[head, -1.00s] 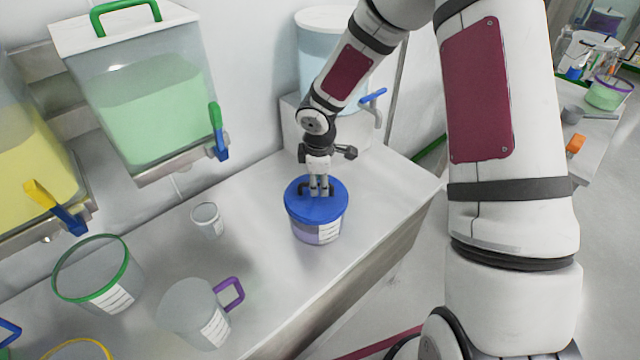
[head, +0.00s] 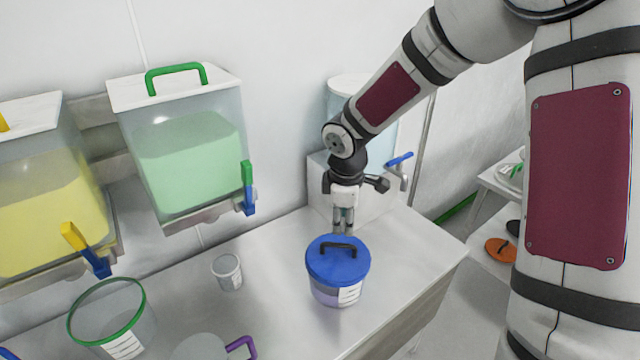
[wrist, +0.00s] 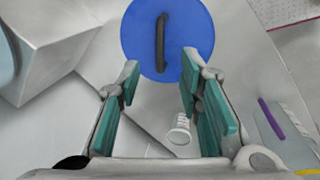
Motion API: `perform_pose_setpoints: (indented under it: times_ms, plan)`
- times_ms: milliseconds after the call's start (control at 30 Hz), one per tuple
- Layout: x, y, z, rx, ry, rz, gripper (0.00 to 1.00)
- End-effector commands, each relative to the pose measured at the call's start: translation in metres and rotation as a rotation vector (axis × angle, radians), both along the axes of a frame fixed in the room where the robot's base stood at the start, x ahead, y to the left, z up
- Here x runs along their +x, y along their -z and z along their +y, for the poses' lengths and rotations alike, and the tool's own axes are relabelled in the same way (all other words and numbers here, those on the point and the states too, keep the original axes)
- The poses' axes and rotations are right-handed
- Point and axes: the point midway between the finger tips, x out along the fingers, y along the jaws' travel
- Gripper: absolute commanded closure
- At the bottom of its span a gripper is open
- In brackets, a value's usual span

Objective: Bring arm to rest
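My gripper (head: 343,230) hangs above the bench, just over the far side of a tub with a blue lid (head: 338,262). The lid sits on the tub and its dark handle stands free of the fingers. In the wrist view the two teal-padded fingers of my gripper (wrist: 160,95) are apart with nothing between them. The blue lid (wrist: 190,40) lies beyond the fingertips there. The tub holds something purple and has a white label.
A small clear cup (head: 228,271), a green-rimmed container (head: 108,318) and a purple-handled jug (head: 205,348) stand left on the bench (head: 270,325). Green (head: 190,160) and yellow (head: 45,200) dispensers hang on the wall. A clear dispenser on a white block stands behind my gripper.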

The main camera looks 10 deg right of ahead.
Motion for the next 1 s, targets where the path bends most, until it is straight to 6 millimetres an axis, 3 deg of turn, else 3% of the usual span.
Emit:
perform_pose_setpoints:
  times_ms: [167, 367, 700, 1000]
  plan:
    - [-0.005, -0.01, -0.003, -0.017, 0.03, -0.008, 0.67]
    - [-0.033, -0.06, -0.015, -0.071, 0.193, -0.057, 0.67]
    - [-0.112, -0.151, -0.024, -0.031, 0.583, -0.203, 0.67]
    - [-0.192, -0.197, -0.015, 0.186, 0.899, -0.309, 0.67]
